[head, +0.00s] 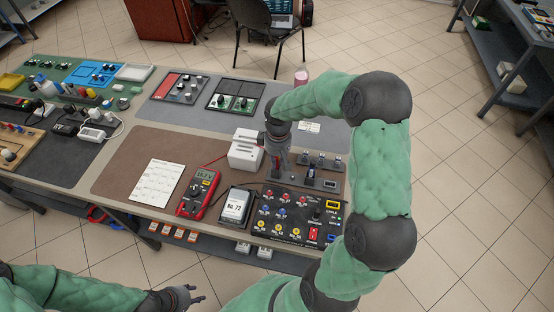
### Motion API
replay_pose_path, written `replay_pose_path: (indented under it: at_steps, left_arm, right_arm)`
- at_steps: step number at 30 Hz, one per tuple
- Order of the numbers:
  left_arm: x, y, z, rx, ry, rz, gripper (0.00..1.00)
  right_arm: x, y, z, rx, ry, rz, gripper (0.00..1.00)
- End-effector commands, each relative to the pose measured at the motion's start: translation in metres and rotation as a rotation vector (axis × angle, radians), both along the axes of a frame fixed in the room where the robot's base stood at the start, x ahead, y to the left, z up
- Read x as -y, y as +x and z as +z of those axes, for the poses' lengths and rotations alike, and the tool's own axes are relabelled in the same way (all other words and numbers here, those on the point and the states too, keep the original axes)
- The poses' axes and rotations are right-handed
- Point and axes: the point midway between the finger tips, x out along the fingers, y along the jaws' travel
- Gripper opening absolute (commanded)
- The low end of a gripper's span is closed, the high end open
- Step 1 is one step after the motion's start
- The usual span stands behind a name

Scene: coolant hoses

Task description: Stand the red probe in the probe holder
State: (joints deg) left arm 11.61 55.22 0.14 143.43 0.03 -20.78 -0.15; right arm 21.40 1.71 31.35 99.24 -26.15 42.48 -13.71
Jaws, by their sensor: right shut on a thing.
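My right gripper (279,163) points down just right of a white slotted block (244,152), which looks like the probe holder. The gripper is shut on what looks like the red probe; the probe is mostly hidden by the fingers, and I cannot tell if it touches the holder. A red lead (216,160) runs from the red multimeter (198,193) towards the white block. My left gripper (198,293) is open and empty at the bottom of the view, off the table's front edge.
A black panel (297,218) with knobs and sockets lies in front of the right gripper. A boxed device (236,205) and a printed sheet (157,187) lie to its left. The brown mat (125,165) is bare at its left.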

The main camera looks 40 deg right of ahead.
Motion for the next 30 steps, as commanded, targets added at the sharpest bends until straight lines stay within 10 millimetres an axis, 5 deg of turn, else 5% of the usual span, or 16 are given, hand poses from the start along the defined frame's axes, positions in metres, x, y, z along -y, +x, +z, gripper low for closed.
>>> replay_pose_path:
  at_steps: [5,6,9,15,18,30]
  left_arm:
    - [0.0000,0.0000,0.0005,0.000,0.000,0.000,0.40]
    - [0.0000,0.0000,0.0005,0.000,0.000,0.000,0.40]
    - [0.0000,0.0000,0.0005,0.000,0.000,0.000,0.40]
    - [0.0000,0.0000,0.0005,0.000,0.000,0.000,0.40]
    - [0.0000,0.0000,0.0005,0.000,0.000,0.000,0.40]
    - [0.0000,0.0000,0.0026,0.000,0.000,0.000,0.40]
  right_arm:
    - [0.0001,0.0000,0.0001,0.000,0.000,-0.004,0.00]
    - [0.0001,0.0000,0.0001,0.000,0.000,-0.004,0.26]
    - [0.0001,0.0000,0.0001,0.000,0.000,-0.004,0.45]
    - [0.0001,0.0000,0.0001,0.000,0.000,-0.004,0.45]
    - [0.0000,0.0000,0.0001,0.000,0.000,-0.004,0.61]
    - [0.0001,0.0001,0.0027,0.000,0.000,-0.004,0.61]
